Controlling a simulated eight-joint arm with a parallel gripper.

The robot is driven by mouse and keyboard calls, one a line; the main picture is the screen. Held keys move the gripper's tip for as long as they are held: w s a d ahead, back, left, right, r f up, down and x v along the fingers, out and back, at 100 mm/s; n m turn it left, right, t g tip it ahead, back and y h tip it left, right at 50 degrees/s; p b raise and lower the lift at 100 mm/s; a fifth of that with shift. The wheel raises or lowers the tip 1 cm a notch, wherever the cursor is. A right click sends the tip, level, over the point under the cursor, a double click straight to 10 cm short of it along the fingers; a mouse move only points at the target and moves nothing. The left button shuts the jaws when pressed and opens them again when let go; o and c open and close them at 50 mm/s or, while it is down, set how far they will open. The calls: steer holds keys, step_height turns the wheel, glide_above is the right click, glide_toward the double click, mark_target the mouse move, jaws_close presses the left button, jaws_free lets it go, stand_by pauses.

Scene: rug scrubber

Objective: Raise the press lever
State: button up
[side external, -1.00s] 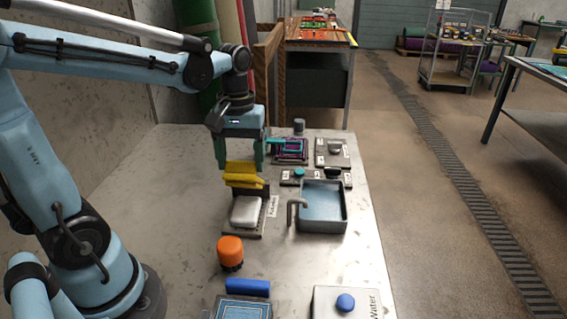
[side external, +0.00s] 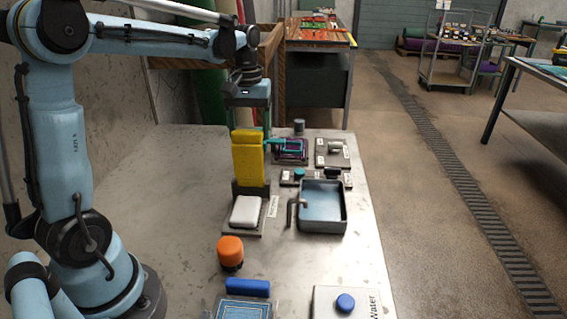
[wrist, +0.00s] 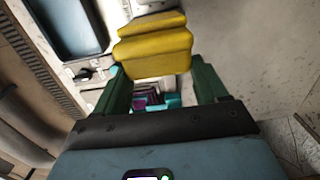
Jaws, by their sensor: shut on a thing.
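The yellow press lever (side external: 249,158) stands nearly upright at the back of the press in the side external view. Below it, a white block (side external: 246,210) lies on the dark press base (side external: 242,232). My gripper (wrist: 160,78) has its green fingers on either side of the lever, shut on it. The lever (wrist: 155,48) fills the gap between the fingertips in the wrist view. In the side external view the lever hides most of the fingers.
A grey-blue basin (side external: 323,212) with a tap stands right of the press. An orange-capped container (side external: 230,252), a blue roll (side external: 220,288) and a box with a blue button (side external: 345,303) are in front. Small fixtures lie behind. The left tabletop is clear.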

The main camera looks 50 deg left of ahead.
steer(key=shift+w+a+f, duration=0.25)
steer(key=shift+a+f, duration=0.05)
steer(key=shift+a, duration=0.05)
steer(key=o, duration=1.5)
steer(key=shift+d, duration=0.1)
steer(key=shift+r, duration=0.1)
step_height(320, 180, up, 12)
steer(key=s+d+f+m+t, duration=0.7)
steer(key=s+d+f+m, duration=0.2)
steer(key=d+f, duration=0.4)
steer(key=shift+s+d+f, duration=0.2)
steer(key=shift+s+d, duration=0.15)
steer(key=shift+d, duration=0.1)
